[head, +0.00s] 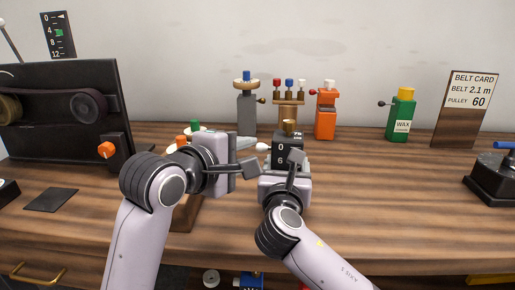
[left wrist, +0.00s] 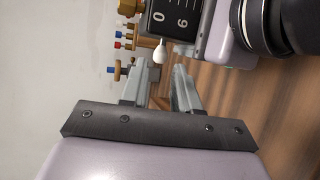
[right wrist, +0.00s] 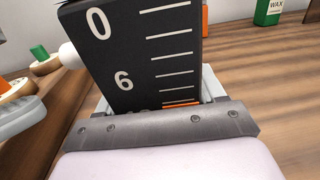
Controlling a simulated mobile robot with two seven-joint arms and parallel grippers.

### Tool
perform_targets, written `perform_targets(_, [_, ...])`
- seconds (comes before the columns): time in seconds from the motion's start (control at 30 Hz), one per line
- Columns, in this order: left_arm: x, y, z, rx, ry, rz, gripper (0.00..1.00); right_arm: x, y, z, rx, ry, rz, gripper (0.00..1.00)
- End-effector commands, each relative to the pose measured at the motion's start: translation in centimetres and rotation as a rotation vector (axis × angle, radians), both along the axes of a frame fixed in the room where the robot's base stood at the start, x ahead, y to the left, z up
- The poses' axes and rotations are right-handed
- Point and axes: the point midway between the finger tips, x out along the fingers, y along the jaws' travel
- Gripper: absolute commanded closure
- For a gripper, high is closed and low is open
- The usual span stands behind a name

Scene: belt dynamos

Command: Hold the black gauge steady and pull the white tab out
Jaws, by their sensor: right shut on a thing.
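The black gauge (head: 284,149) stands upright on the table, with white 0 and 6 marks on its face and a brass top. My right gripper (right wrist: 158,88) is shut on its lower part; the gauge (right wrist: 130,45) fills the middle of the right wrist view. The white tab (head: 262,147) sticks out of the gauge's left side; it also shows in the left wrist view (left wrist: 160,52). My left gripper (left wrist: 160,74) is open and empty, its fingers pointing toward the tab, apart from it. The gauge's lower end is partly hidden by my right gripper.
A grey dispenser (head: 247,112), a wooden rack (head: 290,103), an orange device (head: 326,116) and a green wax bottle (head: 402,116) stand behind. A black belt machine (head: 60,100) is at left. The table's right middle is clear (head: 380,190).

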Motion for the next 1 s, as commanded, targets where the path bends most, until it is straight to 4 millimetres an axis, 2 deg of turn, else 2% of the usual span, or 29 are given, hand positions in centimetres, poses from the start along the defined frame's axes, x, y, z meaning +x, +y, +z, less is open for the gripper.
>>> perform_targets(0.1, [1.6,-0.8,-0.5,0.002,0.001,0.000,0.70,0.0,0.0,-0.5,-0.002,0.010,-0.001,0.85])
perform_targets(0.33, [3.6,-1.9,-1.0,0.000,0.001,0.000,0.70,0.0,0.0,-0.5,-0.002,0.010,-0.001,0.85])
perform_targets(0.77, [4.2,-2.2,-1.2,-0.001,0.000,0.000,0.70,0.0,0.0,-0.5,-0.002,0.010,-0.001,0.85])
perform_targets(0.8, [4.2,-2.2,-1.2,-0.001,0.000,0.000,0.76,0.0,0.0,-0.5,-0.002,0.010,-0.001,0.85])
perform_targets(0.87, [4.2,-2.2,-1.2,-0.001,0.000,0.000,0.96,0.0,0.0,-0.5,-0.002,0.010,-0.001,0.85])
perform_targets(0.9, [4.2,-2.2,-1.2,-0.001,0.000,0.000,1.00,0.0,0.0,-0.5,-0.002,0.010,-0.001,0.85])
perform_targets(1.0, [4.2,-2.2,-1.2,-0.001,0.000,0.000,1.00,0.0,0.0,-0.5,-0.002,0.010,-0.001,0.85])
